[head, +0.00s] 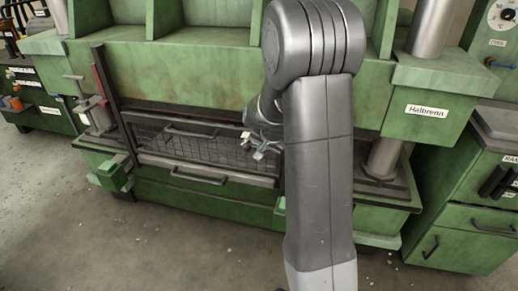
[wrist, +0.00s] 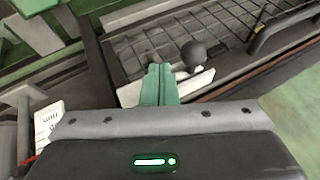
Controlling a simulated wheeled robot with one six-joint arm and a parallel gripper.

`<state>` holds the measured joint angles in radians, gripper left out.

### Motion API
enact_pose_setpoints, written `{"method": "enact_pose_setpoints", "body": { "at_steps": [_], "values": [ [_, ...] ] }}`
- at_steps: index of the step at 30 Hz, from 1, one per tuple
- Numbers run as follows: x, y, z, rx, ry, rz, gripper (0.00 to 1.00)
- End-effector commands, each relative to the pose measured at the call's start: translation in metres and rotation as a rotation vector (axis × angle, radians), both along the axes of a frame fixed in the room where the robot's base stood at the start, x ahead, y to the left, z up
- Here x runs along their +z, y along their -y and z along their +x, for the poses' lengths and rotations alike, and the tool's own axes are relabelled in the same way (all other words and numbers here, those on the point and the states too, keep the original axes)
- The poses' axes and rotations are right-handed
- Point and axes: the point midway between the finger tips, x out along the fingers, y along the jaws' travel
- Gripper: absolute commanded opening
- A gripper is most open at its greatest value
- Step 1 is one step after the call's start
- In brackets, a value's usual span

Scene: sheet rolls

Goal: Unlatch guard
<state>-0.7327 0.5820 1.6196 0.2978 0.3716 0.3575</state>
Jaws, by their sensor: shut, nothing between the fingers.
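The guard is a dark-framed wire mesh panel (head: 205,147) across the front of the green press, with two bar handles. Its mesh (wrist: 150,42) also fills the upper middle of the wrist view. A black ball knob (wrist: 194,54) and a pale flat plate (wrist: 196,84), which look like the latch, lie at the frame's edge. My gripper (wrist: 158,70) has its green fingers together, with nothing between them. The fingertips overlap the plate in view, just left of the knob; I cannot tell whether they touch. In the head view my arm partly hides this end of the guard.
The green press body (head: 190,75) rises behind the guard. A vertical post with a red strip (head: 102,85) stands at the guard's left. A green cabinet (head: 465,190) stands at right. The concrete floor (head: 60,225) at front left is clear.

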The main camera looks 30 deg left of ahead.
Motion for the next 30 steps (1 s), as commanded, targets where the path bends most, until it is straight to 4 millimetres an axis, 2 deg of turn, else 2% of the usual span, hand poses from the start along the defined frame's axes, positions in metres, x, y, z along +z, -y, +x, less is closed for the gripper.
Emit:
{"method": "enact_pose_setpoints", "body": {
  "at_steps": [16, 21, 30],
  "values": [
    [0.073, 0.042, -0.027, -0.002, 0.001, 0.0, 0.0],
    [0.083, 0.048, -0.031, -0.002, 0.0, -0.002, 0.0],
    [0.085, 0.049, -0.032, -0.002, 0.0, -0.002, 0.0]
  ]
}}
